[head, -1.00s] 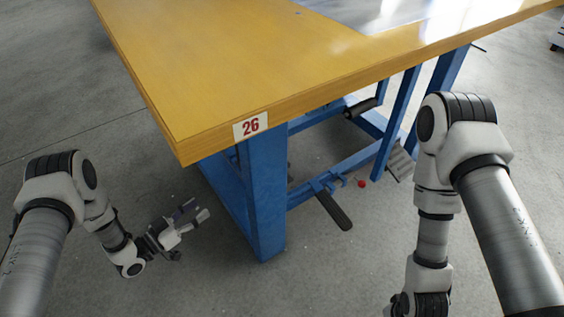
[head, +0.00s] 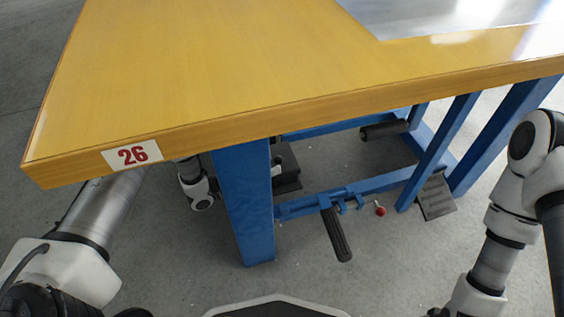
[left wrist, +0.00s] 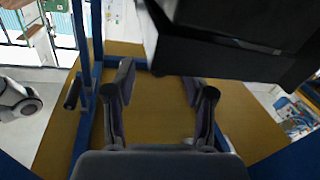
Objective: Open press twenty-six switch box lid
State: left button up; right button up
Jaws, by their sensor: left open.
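The table (head: 230,70) carries a white label with a red 26 (head: 132,154) on its front edge. In the left wrist view a large dark box (left wrist: 235,60) fills the upper right, close to the camera; I take it for the switch box, but I cannot make out its lid. My left gripper (left wrist: 160,85) is open and empty, its two fingers apart below and left of the box. My right gripper is out of view.
A blue table leg (head: 245,205) stands beside my left arm. Under the table are a blue crossbar, a black-handled lever (head: 337,235), a red knob (head: 380,211), a dark pedal (head: 435,197) and a dark block (head: 286,168). The floor in front is clear.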

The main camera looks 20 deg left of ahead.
aim_at(278, 160)
pick_arm(q)
jog(key=b+x, duration=0.1)
jog(key=x, duration=0.1)
jog(key=shift+w+d+f, duration=0.15)
jog(key=shift+w+d, duration=0.35)
grip_shut()
jog(key=shift+r, duration=0.25)
